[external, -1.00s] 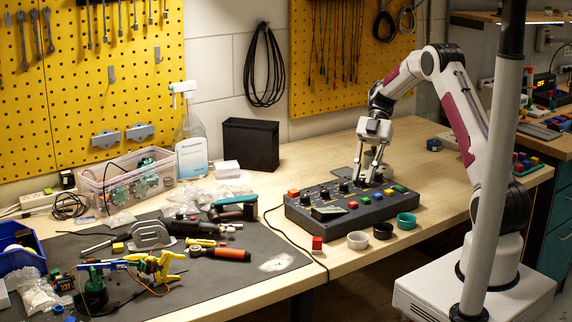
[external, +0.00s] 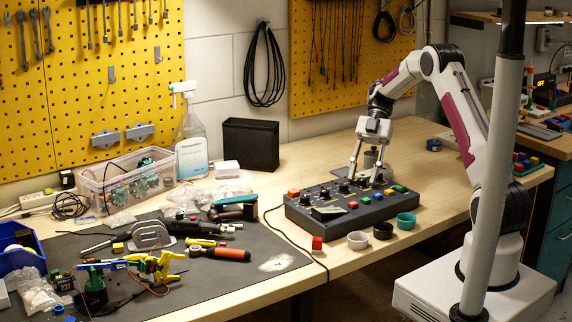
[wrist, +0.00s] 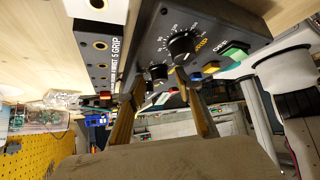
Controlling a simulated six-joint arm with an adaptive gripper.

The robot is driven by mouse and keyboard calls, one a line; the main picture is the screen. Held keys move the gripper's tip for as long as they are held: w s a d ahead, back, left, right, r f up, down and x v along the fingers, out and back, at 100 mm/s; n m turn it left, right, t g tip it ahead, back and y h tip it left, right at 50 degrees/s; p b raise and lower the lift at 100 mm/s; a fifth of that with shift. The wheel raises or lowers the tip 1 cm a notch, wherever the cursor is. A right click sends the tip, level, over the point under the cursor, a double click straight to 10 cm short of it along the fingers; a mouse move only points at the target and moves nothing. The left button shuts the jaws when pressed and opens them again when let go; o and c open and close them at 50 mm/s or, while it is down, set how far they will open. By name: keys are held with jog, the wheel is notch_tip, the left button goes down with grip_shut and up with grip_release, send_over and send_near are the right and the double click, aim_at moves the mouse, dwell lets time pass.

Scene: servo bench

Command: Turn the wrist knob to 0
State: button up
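The dark control box (external: 345,207) stands on the bench with a row of black knobs along its top. My gripper (external: 364,180) points down at the right part of that row, its two fingers apart. In the wrist view the fingers of my gripper (wrist: 160,82) are spread, with a black knob (wrist: 158,72) between their tips; contact cannot be made out. A nearer black knob (wrist: 182,45) with a numbered dial shows beyond. The box edge carries lettering that includes "GRIP". The pointer of the knob between the fingers cannot be read.
Colored buttons sit on the box, including a green button (wrist: 235,53). A red block (external: 317,244) and several small cups, one a teal cup (external: 406,220), stand in front of it. A black bin (external: 250,145) stands behind. The bench right of the box is mostly clear.

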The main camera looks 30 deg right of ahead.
jog(key=v, duration=1.1)
jog(key=shift+w+d+r, duration=0.2)
jog(key=shift+r, duration=0.15)
dwell(0.5)
jog(key=shift+w, duration=0.1)
